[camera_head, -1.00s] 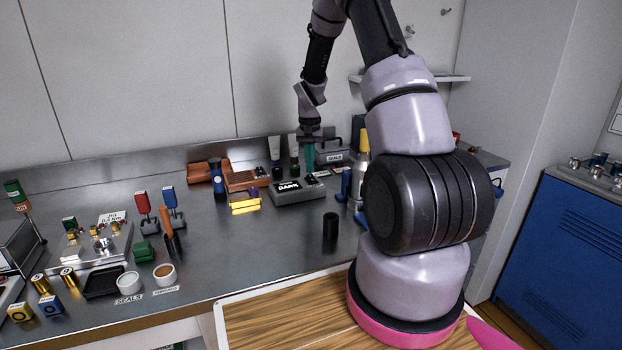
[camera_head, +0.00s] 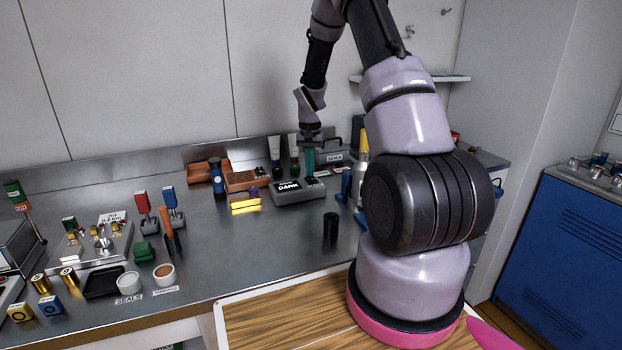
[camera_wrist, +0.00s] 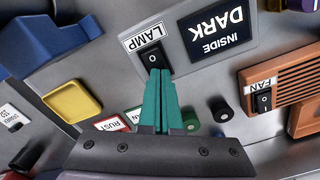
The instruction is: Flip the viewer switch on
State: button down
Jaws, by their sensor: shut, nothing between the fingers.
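The viewer (camera_head: 290,196) is a grey box on the steel bench with a dark display reading INSIDE DARK (camera_wrist: 216,30). Beside the display is a black rocker switch (camera_wrist: 154,58) with a white LAMP label (camera_wrist: 143,38); an O mark shows on the rocker. My gripper (camera_wrist: 160,73) has teal fingers, shut and empty. Its tips overlap the lower edge of the rocker in the wrist view; I cannot tell whether they touch it. In the head view my gripper (camera_head: 309,172) points down at the right end of the viewer, and the switch is too small to make out.
An orange unit with a FAN switch (camera_wrist: 264,100) lies right of the viewer in the wrist view. A yellow tray (camera_wrist: 72,102) and a blue object (camera_wrist: 40,47) lie left.

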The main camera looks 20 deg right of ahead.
jog(key=shift+r, duration=3.5)
jog(key=s+a+r+t, duration=0.25)
jog(key=s+r, duration=0.35)
jog(key=r, duration=0.4)
jog(key=s+a+r+t, duration=0.1)
jog(key=s+a+r, duration=0.2)
jog(key=s+r, duration=0.6)
jog(key=s+a+r+n+t+y, duration=0.1)
jog(key=s+a+r+t, duration=0.1)
jog(key=s+r, duration=0.2)
jog(key=s+a+r+t+y, duration=0.1)
jog(key=s+r, duration=0.3)
jog(key=s, duration=0.7)
jog(key=shift+s+a+r+n+t, duration=0.2)
jog(key=shift+s+a+n+t, duration=0.15)
jog(key=shift+a, duration=0.35)
